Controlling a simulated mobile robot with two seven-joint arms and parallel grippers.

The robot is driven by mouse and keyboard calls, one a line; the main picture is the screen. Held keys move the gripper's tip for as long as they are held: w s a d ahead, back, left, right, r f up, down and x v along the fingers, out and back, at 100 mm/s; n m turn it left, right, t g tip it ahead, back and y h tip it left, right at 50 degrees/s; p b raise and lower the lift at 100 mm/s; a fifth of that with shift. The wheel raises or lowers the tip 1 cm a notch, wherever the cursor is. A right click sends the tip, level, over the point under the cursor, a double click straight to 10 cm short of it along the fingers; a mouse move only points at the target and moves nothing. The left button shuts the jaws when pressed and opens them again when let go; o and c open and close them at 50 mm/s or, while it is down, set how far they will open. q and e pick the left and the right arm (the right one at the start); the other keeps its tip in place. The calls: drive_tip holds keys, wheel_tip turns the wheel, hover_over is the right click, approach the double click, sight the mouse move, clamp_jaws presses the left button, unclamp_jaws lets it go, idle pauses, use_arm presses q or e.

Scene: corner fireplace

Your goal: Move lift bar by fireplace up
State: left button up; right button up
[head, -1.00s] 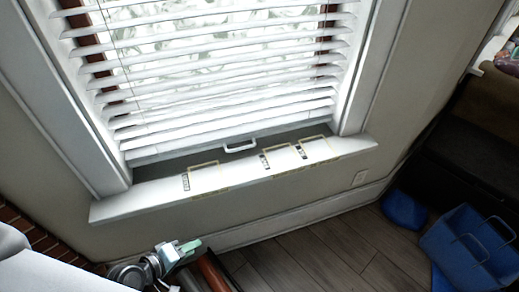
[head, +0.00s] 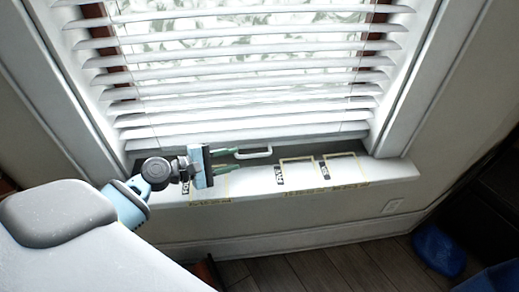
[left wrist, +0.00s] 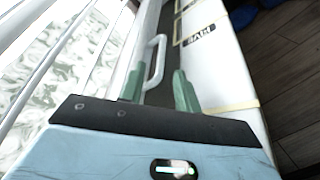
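The lift bar (head: 254,153) is a white U-shaped handle at the bottom of the window blinds, just above the sill. It also shows in the left wrist view (left wrist: 154,62), running lengthwise between the lines of the two fingers. My left gripper (head: 237,158) is open, with green fingers and a light blue body. Its fingertips are close to the bar's left end in the head view. The wrist view (left wrist: 158,72) shows a gap between the fingers with nothing gripped. Contact with the bar cannot be told. My right gripper is not in view.
White slatted blinds (head: 240,85) cover the window above. The white sill (head: 392,171) below has yellow tape outlines with black labels. Window frames rise on both sides. A blue object (head: 438,250) lies on the wooden floor at the right.

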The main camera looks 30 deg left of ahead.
sight(249, 156)
use_arm(q)
drive_tip(key=shift+w+d, duration=0.3)
drive_tip(key=shift+w, duration=0.05)
drive_tip(key=x, duration=0.5)
drive_tip(key=shift+w+d+f, duration=0.2)
drive_tip(key=shift+w, duration=0.05)
drive_tip(key=shift+w+d+f, duration=0.15)
drive_tip(key=shift+w+d, duration=0.1)
drive_tip(key=shift+w, duration=0.15)
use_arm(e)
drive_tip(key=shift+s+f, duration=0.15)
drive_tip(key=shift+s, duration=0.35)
use_arm(q)
drive_tip(key=c, duration=0.7)
clamp_jaws()
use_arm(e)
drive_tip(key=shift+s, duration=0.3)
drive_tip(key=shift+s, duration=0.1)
